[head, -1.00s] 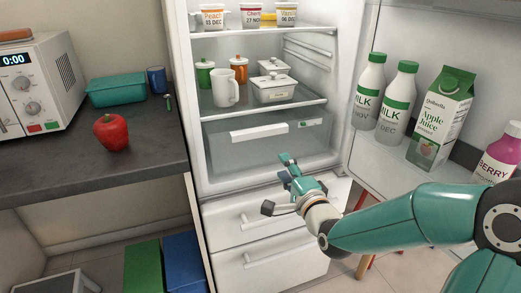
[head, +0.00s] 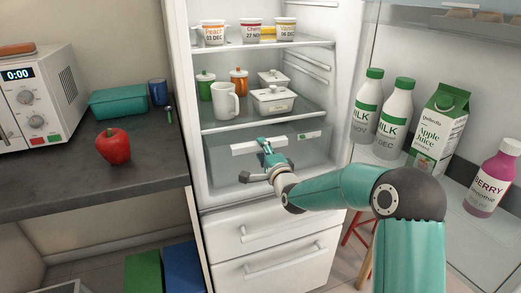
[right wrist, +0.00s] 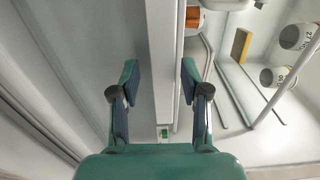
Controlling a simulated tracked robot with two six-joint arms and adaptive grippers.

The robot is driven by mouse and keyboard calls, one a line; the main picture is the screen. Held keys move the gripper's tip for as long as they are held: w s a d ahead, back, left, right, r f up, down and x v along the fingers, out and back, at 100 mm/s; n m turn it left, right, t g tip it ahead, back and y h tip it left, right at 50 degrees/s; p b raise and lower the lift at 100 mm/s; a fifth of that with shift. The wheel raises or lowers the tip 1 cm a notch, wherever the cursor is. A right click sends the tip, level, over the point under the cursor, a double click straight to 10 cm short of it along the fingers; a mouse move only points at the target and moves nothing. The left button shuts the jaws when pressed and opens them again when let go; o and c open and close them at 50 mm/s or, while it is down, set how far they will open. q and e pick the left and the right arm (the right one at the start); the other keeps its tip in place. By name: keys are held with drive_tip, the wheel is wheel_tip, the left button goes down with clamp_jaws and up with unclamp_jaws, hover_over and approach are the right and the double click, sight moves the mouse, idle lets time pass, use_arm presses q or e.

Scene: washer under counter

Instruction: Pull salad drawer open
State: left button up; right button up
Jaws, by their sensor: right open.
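The salad drawer (head: 306,154) is the grey see-through drawer at the bottom of the open fridge compartment. It looks closed. Its white handle strip (head: 242,148) runs along the upper front, with a small green mark at the right. My right gripper (head: 267,149) is open in front of the drawer and covers the middle of the strip. In the right wrist view, a long white band (right wrist: 163,60) passes between the spread fingers of my right gripper (right wrist: 160,80). I cannot tell whether they touch it. My left gripper is not in view.
The fridge door stands open at the right with milk bottles (head: 398,115), an apple juice carton (head: 438,130) and a berry bottle (head: 493,180). Lower white drawers (head: 265,235) are shut. A counter (head: 60,185) with a red apple or pepper (head: 113,146) is at the left.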

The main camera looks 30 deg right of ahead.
drive_tip(key=shift+w, duration=0.25)
drive_tip(key=shift+f, duration=0.1)
clamp_jaws()
